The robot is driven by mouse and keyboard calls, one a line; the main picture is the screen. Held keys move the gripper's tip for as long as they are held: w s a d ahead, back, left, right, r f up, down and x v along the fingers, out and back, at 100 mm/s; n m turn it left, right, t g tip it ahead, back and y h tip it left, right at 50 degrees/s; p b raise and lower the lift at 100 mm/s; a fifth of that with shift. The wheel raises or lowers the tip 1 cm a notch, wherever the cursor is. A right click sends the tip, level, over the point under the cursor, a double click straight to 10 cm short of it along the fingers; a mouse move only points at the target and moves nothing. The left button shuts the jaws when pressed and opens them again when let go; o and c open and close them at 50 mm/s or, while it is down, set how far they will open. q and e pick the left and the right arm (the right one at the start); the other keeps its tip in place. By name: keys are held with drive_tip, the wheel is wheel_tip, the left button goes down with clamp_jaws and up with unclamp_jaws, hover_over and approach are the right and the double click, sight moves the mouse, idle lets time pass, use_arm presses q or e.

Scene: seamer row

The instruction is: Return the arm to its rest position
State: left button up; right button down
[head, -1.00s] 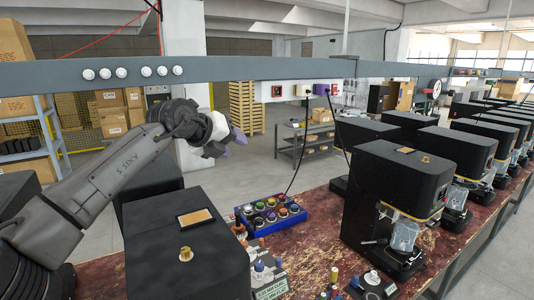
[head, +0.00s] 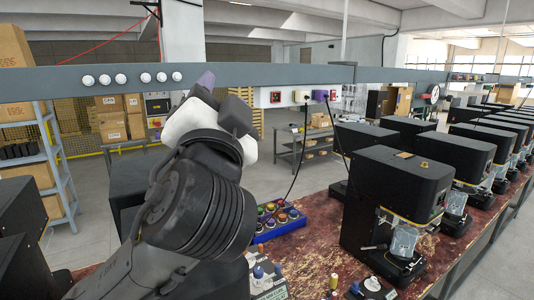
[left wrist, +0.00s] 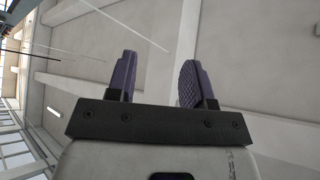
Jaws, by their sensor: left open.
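My left arm rises from the lower left of the head view, and its wrist now stands large in the middle left. My left gripper (head: 222,98) points upward in front of the grey rail. In the left wrist view, its two purple-padded fingers (left wrist: 160,80) stand apart with nothing between them. Behind them are only the pale ceiling and beams, so the gripper is clear of the bench. My right gripper does not show in either view.
A row of black seamer machines (head: 400,185) stands on the red-brown worktop (head: 315,240). A blue tray (head: 283,229) of coloured parts sits partly behind my arm. The grey rail (head: 280,75) with white knobs crosses behind. A shelf rack (head: 45,160) stands at the left.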

use_arm(q)
drive_tip(key=s+a+f+n+g+h, duration=0.15)
drive_tip(key=s+a+f+g, duration=0.3)
drive_tip(key=f, duration=1.15)
drive_tip(key=s+a+f+n+g, duration=0.3)
drive_tip(key=s+a+f+g, duration=0.15)
drive_tip(key=f, duration=1.25)
drive_tip(key=s+a+f+n+g, duration=0.25)
drive_tip(key=a+f, duration=0.25)
drive_tip(key=f, duration=1.1)
drive_tip(key=s+a+f+g, duration=0.1)
drive_tip(key=s+f+g, duration=0.8)
drive_tip(key=s+f, duration=1.25)
drive_tip(key=w+p+v, duration=0.2)
drive_tip(key=p+v, duration=1)
drive_tip(key=p, duration=0.1)
drive_tip(key=shift+r, duration=0.6)
drive_tip(key=shift+w+t, duration=0.1)
drive_tip(key=shift+t, duration=0.15)
